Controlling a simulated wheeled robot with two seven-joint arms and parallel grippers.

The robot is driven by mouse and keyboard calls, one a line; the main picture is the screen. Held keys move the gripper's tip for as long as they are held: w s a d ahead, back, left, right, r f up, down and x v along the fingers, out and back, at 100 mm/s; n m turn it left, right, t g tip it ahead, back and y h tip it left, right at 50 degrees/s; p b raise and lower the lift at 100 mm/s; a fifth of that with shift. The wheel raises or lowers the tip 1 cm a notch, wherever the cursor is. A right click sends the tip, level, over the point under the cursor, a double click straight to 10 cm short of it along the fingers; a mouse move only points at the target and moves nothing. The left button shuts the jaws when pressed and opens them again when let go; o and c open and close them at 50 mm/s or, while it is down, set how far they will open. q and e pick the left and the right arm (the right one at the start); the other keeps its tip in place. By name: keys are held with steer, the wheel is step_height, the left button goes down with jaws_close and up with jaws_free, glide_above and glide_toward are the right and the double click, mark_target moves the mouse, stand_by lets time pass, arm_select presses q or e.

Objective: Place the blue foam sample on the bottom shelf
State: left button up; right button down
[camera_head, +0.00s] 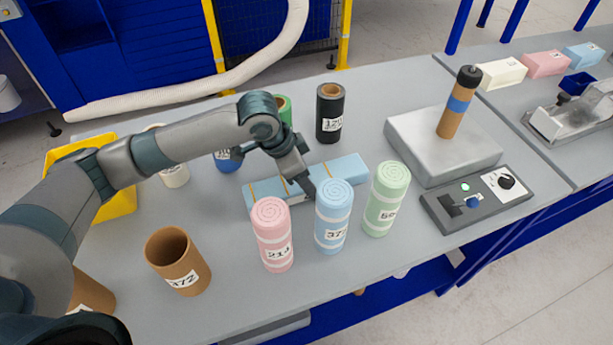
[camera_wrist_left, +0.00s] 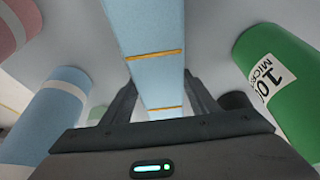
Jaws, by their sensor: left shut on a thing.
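A long light blue foam block (camera_head: 347,170) with thin orange lines lies across the middle of the grey table, or just above it; I cannot tell which. My left gripper (camera_head: 298,183) points down over its middle and is shut on it, hiding part of it. In the left wrist view the blue block (camera_wrist_left: 150,30) runs between the two fingers (camera_wrist_left: 158,105). A light blue roll (camera_head: 333,212) with white bands stands in front of it. A blue lower shelf (camera_head: 385,297) shows partly below the table's front edge. My right gripper is not in view.
Pink (camera_head: 272,235) and green (camera_head: 386,200) rolls stand near the front edge. A brown tube (camera_head: 178,262) is at left, a black cylinder (camera_head: 330,112) behind. A grey platform (camera_head: 440,145) and control box (camera_head: 478,200) are right. A green cylinder (camera_wrist_left: 280,85) stands beside the gripper.

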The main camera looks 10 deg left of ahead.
arm_select(q)
steer(key=o, duration=1)
steer(key=shift+f, duration=0.1)
steer(key=b+v, duration=0.2)
steer(key=v, duration=1)
steer(key=shift+o, duration=0.7)
